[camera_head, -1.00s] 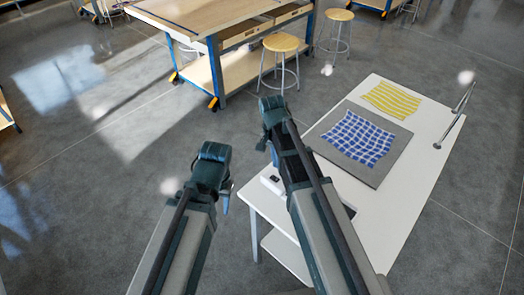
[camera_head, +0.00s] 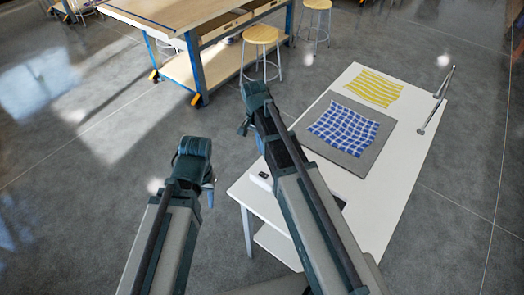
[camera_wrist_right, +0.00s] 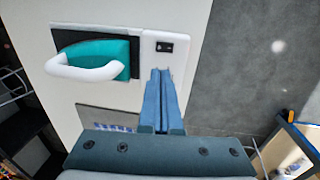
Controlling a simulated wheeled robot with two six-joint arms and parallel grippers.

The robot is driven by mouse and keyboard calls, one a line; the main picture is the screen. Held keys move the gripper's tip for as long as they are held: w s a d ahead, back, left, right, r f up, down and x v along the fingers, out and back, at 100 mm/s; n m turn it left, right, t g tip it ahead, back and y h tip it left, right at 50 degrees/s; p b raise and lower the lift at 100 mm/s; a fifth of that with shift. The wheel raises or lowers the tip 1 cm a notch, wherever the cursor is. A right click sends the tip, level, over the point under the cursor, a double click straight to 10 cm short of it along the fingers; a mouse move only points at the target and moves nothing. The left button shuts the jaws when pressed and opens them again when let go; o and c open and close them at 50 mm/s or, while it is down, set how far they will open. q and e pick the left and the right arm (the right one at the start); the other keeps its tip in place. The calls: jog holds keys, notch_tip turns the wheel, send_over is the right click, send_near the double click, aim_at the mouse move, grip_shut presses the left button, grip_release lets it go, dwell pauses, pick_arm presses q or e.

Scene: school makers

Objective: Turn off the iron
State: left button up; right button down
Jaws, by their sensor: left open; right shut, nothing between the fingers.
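The iron (camera_wrist_right: 108,52) shows in the right wrist view, with a teal body and a white handle, on a dark pad (camera_wrist_right: 66,38). Beside it is a white box (camera_wrist_right: 150,60) with a small black switch (camera_wrist_right: 164,47); its setting is too small to tell. The white box also shows in the head view (camera_head: 260,182), at the table's near left edge. My right gripper (camera_wrist_right: 160,72) is shut and empty, its tips just below the box in the wrist view; contact cannot be told. My left gripper (camera_head: 209,186) is open and empty, left of the table. My right arm hides the iron in the head view.
A wooden workbench (camera_head: 185,20) and stools (camera_head: 261,35) stand behind. The floor at left is clear.

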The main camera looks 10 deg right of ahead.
aim_at(266, 175)
jog(key=f+b, duration=0.8)
jog(key=s+d+f+b, duration=0.1)
jog(key=f+b, duration=0.3)
jog(key=shift+s+f, duration=0.1)
jog(key=shift+f, duration=0.25)
